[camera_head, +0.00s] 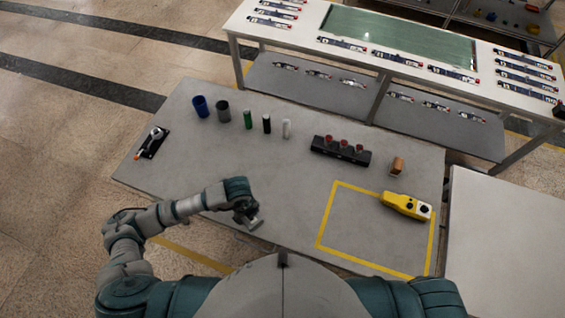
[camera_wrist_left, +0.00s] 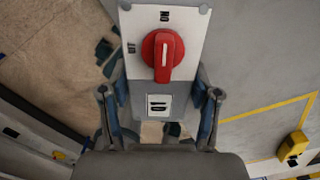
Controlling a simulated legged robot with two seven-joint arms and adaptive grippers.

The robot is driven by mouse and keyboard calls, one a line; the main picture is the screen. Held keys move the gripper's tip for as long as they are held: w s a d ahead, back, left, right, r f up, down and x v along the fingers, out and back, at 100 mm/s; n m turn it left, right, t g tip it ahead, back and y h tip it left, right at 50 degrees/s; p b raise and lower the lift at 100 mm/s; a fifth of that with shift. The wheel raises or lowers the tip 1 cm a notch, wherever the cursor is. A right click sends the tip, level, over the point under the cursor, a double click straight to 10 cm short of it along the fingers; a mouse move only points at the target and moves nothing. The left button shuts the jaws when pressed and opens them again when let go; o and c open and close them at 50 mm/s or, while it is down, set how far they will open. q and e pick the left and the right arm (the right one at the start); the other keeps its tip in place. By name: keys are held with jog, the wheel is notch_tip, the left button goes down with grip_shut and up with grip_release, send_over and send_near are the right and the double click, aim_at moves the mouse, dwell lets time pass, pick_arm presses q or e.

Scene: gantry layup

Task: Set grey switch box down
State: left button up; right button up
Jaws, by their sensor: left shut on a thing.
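The grey switch box (camera_wrist_left: 150,95) has a light front plate with a red rotary knob and black lettering. In the left wrist view it sits between the two fingers of my left gripper (camera_wrist_left: 160,115), which is shut on its sides. In the head view my left gripper (camera_head: 244,212) is low near the front edge of the grey table (camera_head: 210,165), with the small grey switch box (camera_head: 252,223) at its fingertips. I cannot tell whether the box touches the table. My right gripper is not in view.
A yellow taped rectangle (camera_head: 329,215) lies right, with a yellow button box (camera_head: 405,206) on its right side. Several cylinders, including a blue cup (camera_head: 200,106), a black holder (camera_head: 340,151) and a brown block (camera_head: 397,165) line the back. A tool on a black plate (camera_head: 152,142) lies left. The table middle is clear.

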pick_arm(q)
jog(key=shift+s+a+n, duration=0.1)
jog(key=shift+s+n, duration=0.05)
jog(key=shift+n, duration=0.35)
jog(key=shift+w, duration=0.35)
jog(key=w, duration=0.5)
jog(key=w+f+p, duration=0.1)
jog(key=w, duration=0.4)
jog(key=w+a+p, duration=0.1)
jog(key=w, duration=0.4)
jog(key=shift+f, duration=0.35)
notch_tip(320, 180, down, 3)
jog(key=shift+w+d+r+p, duration=0.1)
jog(key=shift+p, duration=0.2)
jog(key=shift+f, duration=0.35)
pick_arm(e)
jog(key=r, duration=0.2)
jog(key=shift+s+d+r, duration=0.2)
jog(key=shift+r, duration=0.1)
pick_arm(q)
jog(key=o, duration=1.4)
jog(key=shift+f, duration=0.1)
